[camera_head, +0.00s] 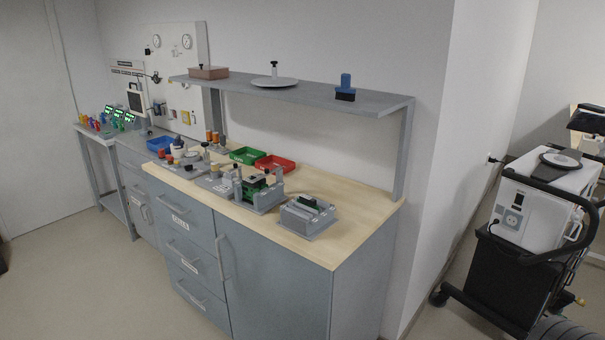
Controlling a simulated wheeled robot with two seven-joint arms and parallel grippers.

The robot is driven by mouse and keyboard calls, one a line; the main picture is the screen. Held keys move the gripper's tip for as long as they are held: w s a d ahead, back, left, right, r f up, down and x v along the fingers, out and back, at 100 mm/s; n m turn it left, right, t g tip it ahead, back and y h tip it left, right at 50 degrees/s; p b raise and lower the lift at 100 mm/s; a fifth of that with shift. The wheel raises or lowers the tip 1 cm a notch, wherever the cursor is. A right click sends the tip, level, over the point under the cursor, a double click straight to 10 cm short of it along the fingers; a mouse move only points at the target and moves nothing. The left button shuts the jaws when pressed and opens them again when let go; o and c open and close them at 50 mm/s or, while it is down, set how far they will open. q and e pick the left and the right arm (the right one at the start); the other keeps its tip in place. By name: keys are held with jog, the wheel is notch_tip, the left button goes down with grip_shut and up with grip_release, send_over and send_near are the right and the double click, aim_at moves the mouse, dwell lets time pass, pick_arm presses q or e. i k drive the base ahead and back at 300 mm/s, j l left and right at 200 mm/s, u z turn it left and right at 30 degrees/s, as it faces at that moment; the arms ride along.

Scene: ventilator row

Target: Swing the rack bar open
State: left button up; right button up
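No part that I can surely name the rack bar stands out at this size. A grey fixture (262,204) with a green part, dark posts and what looks like a dark bar across its top sits on the wooden worktop (352,196). A second grey fixture (304,226) with a green and black top piece is to its right, near the front edge. Whether either carries the rack bar, and whether a bar is open or closed, I cannot tell. Neither of my grippers is in view.
A grey shelf (338,97) on uprights overhangs the worktop. Green (247,153) and red (276,163) trays lie behind the fixtures; a blue bin (160,143) is further left. A wheeled cart (495,270) carrying a white machine (535,213) stands right. Open floor lies left.

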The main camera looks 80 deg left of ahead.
aim_at(267, 171)
jog(key=u, duration=2.65)
jog(key=i+u, duration=0.1)
jog(key=u, duration=0.3)
jog(key=i+j, duration=0.15)
jog(key=i, duration=0.3)
